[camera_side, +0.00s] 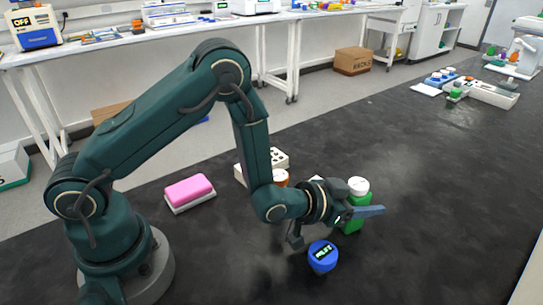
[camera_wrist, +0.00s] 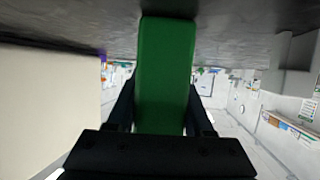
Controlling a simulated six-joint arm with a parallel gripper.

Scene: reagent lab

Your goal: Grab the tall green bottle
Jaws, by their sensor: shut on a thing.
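The tall green bottle (camera_side: 353,224) with a white cap (camera_side: 358,186) stands upright on the black table in the side view. My gripper (camera_side: 362,213) is low over the table with its fingers at the bottle, shut on it. In the wrist view the green bottle (camera_wrist: 165,75) fills the middle, between the two dark fingers of my gripper (camera_wrist: 160,118). Part of the bottle is hidden behind the gripper in the side view.

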